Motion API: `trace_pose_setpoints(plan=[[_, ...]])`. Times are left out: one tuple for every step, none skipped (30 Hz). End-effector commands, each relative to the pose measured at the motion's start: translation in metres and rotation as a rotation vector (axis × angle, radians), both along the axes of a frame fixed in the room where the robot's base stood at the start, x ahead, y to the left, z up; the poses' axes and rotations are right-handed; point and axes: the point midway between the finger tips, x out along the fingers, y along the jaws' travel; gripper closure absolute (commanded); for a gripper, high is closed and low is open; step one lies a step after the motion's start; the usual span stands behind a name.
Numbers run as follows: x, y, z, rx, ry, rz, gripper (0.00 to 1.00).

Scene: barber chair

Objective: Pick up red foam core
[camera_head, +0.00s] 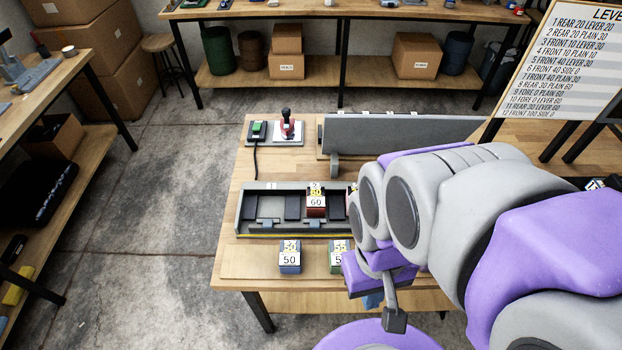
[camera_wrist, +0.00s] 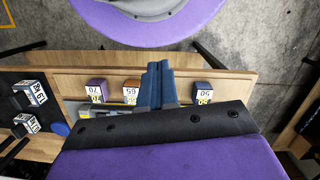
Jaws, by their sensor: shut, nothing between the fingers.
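A red block labelled 60 (camera_head: 316,206) sits upright in a slot of the grey tray (camera_head: 244,210) on the wooden table in the head view. It is the only clearly red block I see; I cannot tell whether it is the foam core. My gripper (camera_wrist: 158,66) is shut and empty in the wrist view, its blue-grey fingers together above the table's edge strip. An orange block labelled 65 (camera_wrist: 131,88) is just left of the fingers. A purple block labelled 70 (camera_wrist: 97,88) is farther left. In the head view my arm hides the tray's right part.
A blue block labelled 50 (camera_head: 290,258) and a green block (camera_head: 338,258) stand along the near table edge. The floor left of the table is clear.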

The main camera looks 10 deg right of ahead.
Motion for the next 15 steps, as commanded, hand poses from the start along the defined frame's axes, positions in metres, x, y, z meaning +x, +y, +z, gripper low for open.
trace_pose_setpoints(plan=[[0.0000, 0.0000, 0.0000, 0.000, 0.000, 0.000, 1.00], [0.0000, 0.0000, 0.0000, 0.000, 0.000, 0.000, 1.00], [0.0000, 0.0000, 0.0000, 0.000, 0.000, 0.000, 1.00], [0.0000, 0.0000, 0.0000, 0.000, 0.000, 0.000, 1.00], [0.0000, 0.0000, 0.0000, 0.000, 0.000, 0.000, 1.00], [0.0000, 0.0000, 0.0000, 0.000, 0.000, 0.000, 1.00], [0.0000, 0.0000, 0.0000, 0.000, 0.000, 0.000, 1.00], [0.0000, 0.0000, 0.0000, 0.000, 0.000, 0.000, 1.00], [0.0000, 0.0000, 0.0000, 0.000, 0.000, 0.000, 1.00], [0.0000, 0.0000, 0.0000, 0.000, 0.000, 0.000, 1.00], [0.0000, 0.0000, 0.0000, 0.000, 0.000, 0.000, 1.00], [0.0000, 0.0000, 0.0000, 0.000, 0.000, 0.000, 1.00], [0.0000, 0.0000, 0.0000, 0.000, 0.000, 0.000, 1.00], [0.0000, 0.0000, 0.0000, 0.000, 0.000, 0.000, 1.00], [0.0000, 0.0000, 0.0000, 0.000, 0.000, 0.000, 0.97]])
